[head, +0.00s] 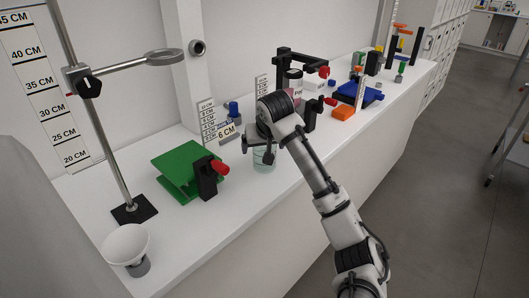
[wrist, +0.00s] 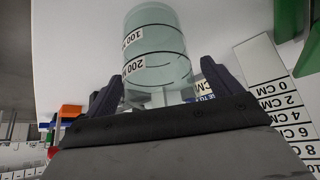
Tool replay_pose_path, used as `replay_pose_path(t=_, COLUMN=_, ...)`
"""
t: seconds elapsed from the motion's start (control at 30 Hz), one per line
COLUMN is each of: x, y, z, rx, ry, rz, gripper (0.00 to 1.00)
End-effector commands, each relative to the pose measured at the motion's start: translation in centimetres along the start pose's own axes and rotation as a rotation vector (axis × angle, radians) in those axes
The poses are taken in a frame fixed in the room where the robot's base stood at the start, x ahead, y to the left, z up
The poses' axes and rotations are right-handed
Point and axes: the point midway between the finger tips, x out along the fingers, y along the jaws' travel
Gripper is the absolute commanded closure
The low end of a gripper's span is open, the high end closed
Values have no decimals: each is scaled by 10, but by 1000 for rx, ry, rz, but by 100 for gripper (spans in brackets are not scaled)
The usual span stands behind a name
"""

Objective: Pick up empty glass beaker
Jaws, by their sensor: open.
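The glass beaker (head: 265,163) stands on the white bench. It is clear and greenish and looks empty. In the wrist view the beaker (wrist: 155,45) shows its 100 and 200 marks upside down. My gripper (head: 262,150) is at the beaker's upper part in the head view and covers some of it. In the wrist view my gripper (wrist: 164,88) is open, with one finger on each side of the beaker's near end. Gaps show between the fingers and the glass, and I see no grip on it.
A green lab jack (head: 183,168) with a black and red clamp stands left of the beaker. A ring stand (head: 134,208) and a white bowl (head: 125,244) are further left. A blue jack (head: 360,93) and an orange block (head: 343,113) stand to the right. A height scale (wrist: 275,85) is close by.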

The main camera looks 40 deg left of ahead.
Motion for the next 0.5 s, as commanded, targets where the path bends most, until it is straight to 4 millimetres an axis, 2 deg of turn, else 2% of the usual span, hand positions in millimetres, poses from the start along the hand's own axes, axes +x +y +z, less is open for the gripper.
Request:
replay_pose_path(t=0.27, x=5, y=0, z=0, rx=-1, ry=1, rz=0, gripper=10)
replay_pose_path(t=0.5, x=4, y=0, z=0, rx=0, ry=1, rz=0, gripper=40)
